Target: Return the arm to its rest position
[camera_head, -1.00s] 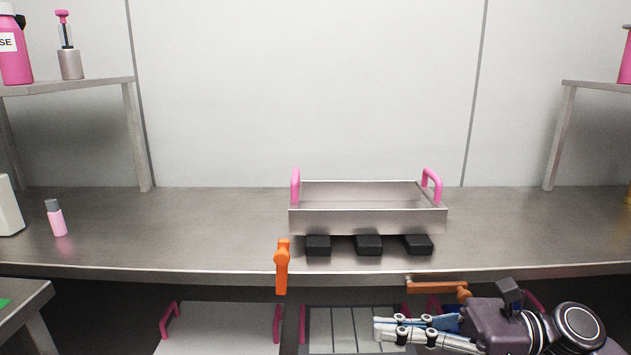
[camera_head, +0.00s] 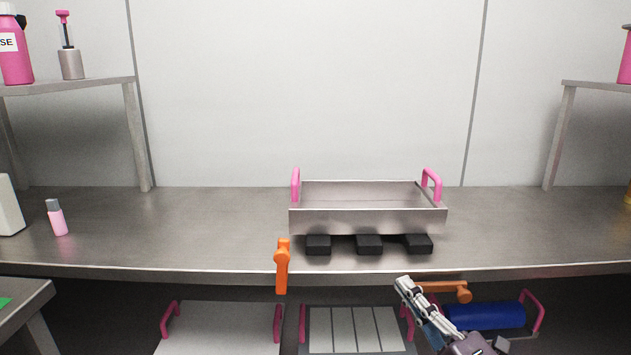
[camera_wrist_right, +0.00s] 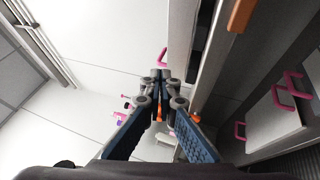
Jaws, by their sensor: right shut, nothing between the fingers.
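My right gripper (camera_head: 405,285) is at the lower right of the head view, in front of the counter's front edge. Its fingers point up and to the left, near the orange-brown handle (camera_head: 447,290). In the right wrist view the fingers of my right gripper (camera_wrist_right: 160,76) meet at the tips with nothing between them. My left gripper is not in view.
A metal tray (camera_head: 368,220) with pink handles stands on the steel counter (camera_head: 180,230). An orange handle (camera_head: 282,265) hangs at the counter edge. Below are pink-handled trays (camera_head: 222,328) and a blue cylinder (camera_head: 490,316).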

